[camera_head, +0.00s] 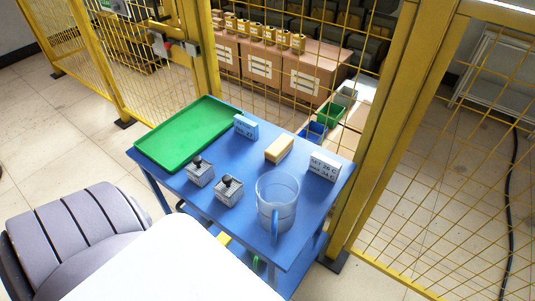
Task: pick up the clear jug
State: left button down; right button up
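The clear jug (276,205) stands upright near the front right corner of a blue table (300,232). It is transparent, with a blue handle (275,226) facing the near side. I cannot tell whether it holds anything. Neither of my grippers shows in the head view, so their distance from the jug is hidden.
Two metal blocks with dark knobs (229,190) stand left of the jug. A white labelled block (323,167), a tan block (279,149), a blue box (246,127) and a green tray (192,133) share the table. Yellow mesh fencing (395,145) stands close behind it.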

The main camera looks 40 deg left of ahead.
aim_at(278, 192)
jog(key=u, duration=1.15)
